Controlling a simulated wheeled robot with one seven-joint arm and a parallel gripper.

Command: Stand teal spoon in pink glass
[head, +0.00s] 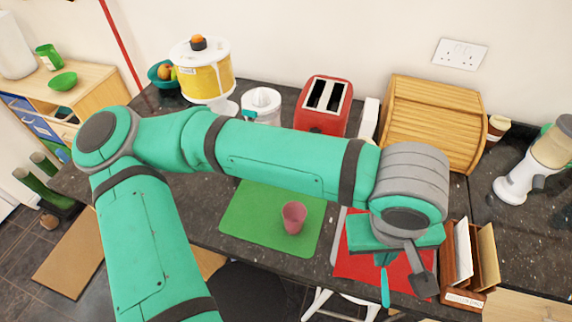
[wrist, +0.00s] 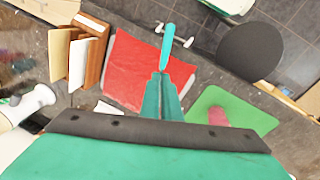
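The pink glass (head: 293,217) stands upright on the green mat (head: 245,222). It also shows at the lower right of the wrist view (wrist: 217,117), over the green mat there. The teal spoon (head: 385,288) hangs from my gripper (head: 384,264), its free end pointing down, above the red mat's front edge. In the wrist view the teal fingers (wrist: 161,76) are closed together on the spoon (wrist: 167,45), which extends beyond their tips. The gripper is to the right of the glass, apart from it. The fingers partly hide the spoon's held end.
The red mat (head: 352,267) lies below my gripper. A wooden letter holder (head: 461,283) stands close on the right. A red toaster (head: 323,105), a wooden bread bin (head: 432,120) and a juicer (head: 261,105) stand along the back. Dark counter lies between the mats.

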